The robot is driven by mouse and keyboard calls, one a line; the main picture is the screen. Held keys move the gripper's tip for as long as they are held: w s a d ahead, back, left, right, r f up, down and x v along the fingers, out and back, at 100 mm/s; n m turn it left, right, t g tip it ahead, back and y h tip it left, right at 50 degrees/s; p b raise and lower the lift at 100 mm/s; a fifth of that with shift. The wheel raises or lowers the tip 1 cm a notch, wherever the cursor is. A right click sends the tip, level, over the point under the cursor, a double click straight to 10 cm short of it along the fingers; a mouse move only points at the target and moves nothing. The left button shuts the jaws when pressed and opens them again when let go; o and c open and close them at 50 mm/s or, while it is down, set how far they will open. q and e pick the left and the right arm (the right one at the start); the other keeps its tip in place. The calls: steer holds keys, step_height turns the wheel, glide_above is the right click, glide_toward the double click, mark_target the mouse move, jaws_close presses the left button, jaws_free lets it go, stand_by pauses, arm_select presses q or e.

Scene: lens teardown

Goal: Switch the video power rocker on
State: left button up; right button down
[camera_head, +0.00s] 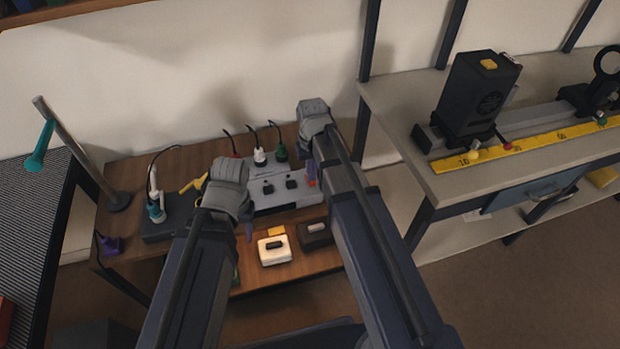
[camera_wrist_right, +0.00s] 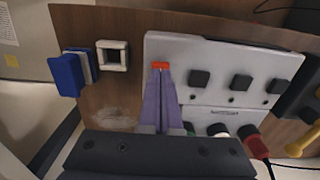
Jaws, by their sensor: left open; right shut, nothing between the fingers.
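A pale grey power panel (camera_head: 283,199) lies on the wooden bench; it also shows in the right wrist view (camera_wrist_right: 220,60). It carries black rockers (camera_wrist_right: 235,82) in a row and a red-orange piece (camera_wrist_right: 160,66) in line with them, probably another rocker. I cannot read which one is video power. My right gripper (camera_wrist_right: 160,100) is shut and empty, its purple fingers over the panel's end, tips at the red-orange piece; contact is unclear. In the head view it (camera_head: 311,178) is at the panel's right end. My left gripper (camera_head: 248,232) is open, near the panel's front left, its fingers mostly hidden.
Red, white (camera_head: 259,157) and green plugs with cables stand behind the rockers. A yellow piece (camera_head: 194,183) lies left of the panel. A metal-framed table (camera_head: 395,105) stands at right.

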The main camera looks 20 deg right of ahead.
steer(key=shift+f+b, duration=0.55)
steer(key=shift+f, duration=0.05)
steer(key=shift+r, duration=0.15)
step_height(320, 180, up, 7)
steer(key=p, duration=0.7)
stand_by(0.3)
steer(key=s+a+r+n+p, duration=0.1)
steer(key=s+a+r+p, duration=0.3)
steer(key=s, duration=0.3)
steer(key=s+a+r+n+h+p, duration=0.1)
steer(key=s+a+r+n+p, duration=0.1)
steer(key=s+a, duration=0.4)
steer(key=shift+s+a+r+p, duration=0.25)
steer(key=shift+s+r+p, duration=0.4)
steer(key=shift+r+p, duration=0.3)
